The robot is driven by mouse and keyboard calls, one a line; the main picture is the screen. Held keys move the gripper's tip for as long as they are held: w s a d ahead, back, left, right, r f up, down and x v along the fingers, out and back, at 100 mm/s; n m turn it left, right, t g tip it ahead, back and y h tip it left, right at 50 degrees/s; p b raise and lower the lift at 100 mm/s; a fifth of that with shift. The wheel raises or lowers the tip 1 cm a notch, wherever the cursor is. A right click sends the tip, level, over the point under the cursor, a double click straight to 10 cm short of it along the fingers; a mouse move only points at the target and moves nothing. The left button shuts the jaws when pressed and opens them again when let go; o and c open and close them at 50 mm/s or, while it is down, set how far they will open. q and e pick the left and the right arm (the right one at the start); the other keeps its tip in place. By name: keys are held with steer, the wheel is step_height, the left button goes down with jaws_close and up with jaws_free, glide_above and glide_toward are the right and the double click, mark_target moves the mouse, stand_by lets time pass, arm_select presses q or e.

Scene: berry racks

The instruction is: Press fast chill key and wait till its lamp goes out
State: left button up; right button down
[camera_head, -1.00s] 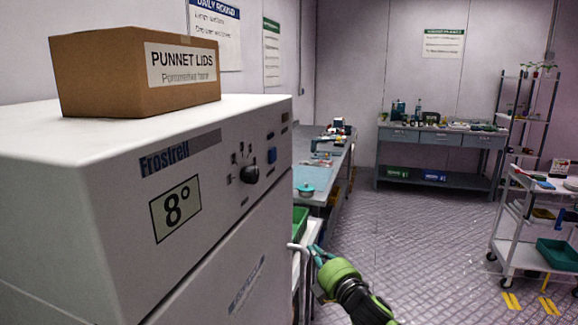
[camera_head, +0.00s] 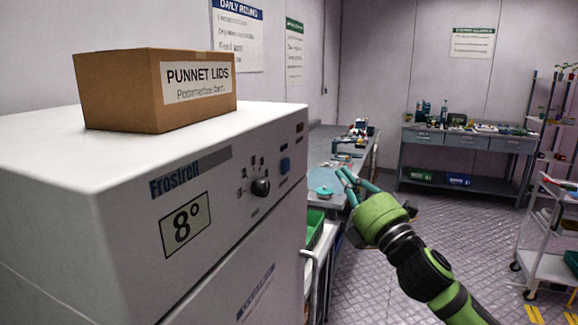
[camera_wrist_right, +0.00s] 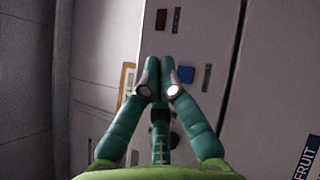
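The white Frostrell cabinet (camera_head: 110,190) fills the left of the head view. Its display (camera_head: 185,223) reads 8°. Its front panel has a black dial (camera_head: 261,187), a blue key (camera_head: 285,165) and a small brown element (camera_head: 299,127). Their labels are too small to read, and I see no clearly lit lamp. My right gripper (camera_head: 344,172) is to the right of the panel, apart from it, with its fingers together and empty. In the right wrist view the fingertips (camera_wrist_right: 160,62) appear just left of the blue key (camera_wrist_right: 185,74); the brown element (camera_wrist_right: 161,19) is above. My left gripper is out of view.
A cardboard box of punnet lids (camera_head: 120,92) sits on the cabinet. A white cart (camera_head: 548,265) stands at the right. The floor (camera_head: 400,225) between is clear.

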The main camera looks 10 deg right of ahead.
mark_target(286, 166)
steer(key=shift+a, duration=0.1)
steer(key=w+a, duration=0.5)
steer(key=a, duration=0.2)
steer(key=shift+a, duration=0.15)
stand_by(1.5)
steer(key=shift+w+a, duration=0.2)
steer(key=shift+a, duration=0.05)
steer(key=shift+w+a, duration=0.25)
steer(key=shift+a, duration=0.1)
stand_by(0.8)
stand_by(0.3)
steer(key=shift+s+d+p, duration=0.45)
steer(key=shift+s+d, duration=0.05)
steer(key=shift+d, duration=0.25)
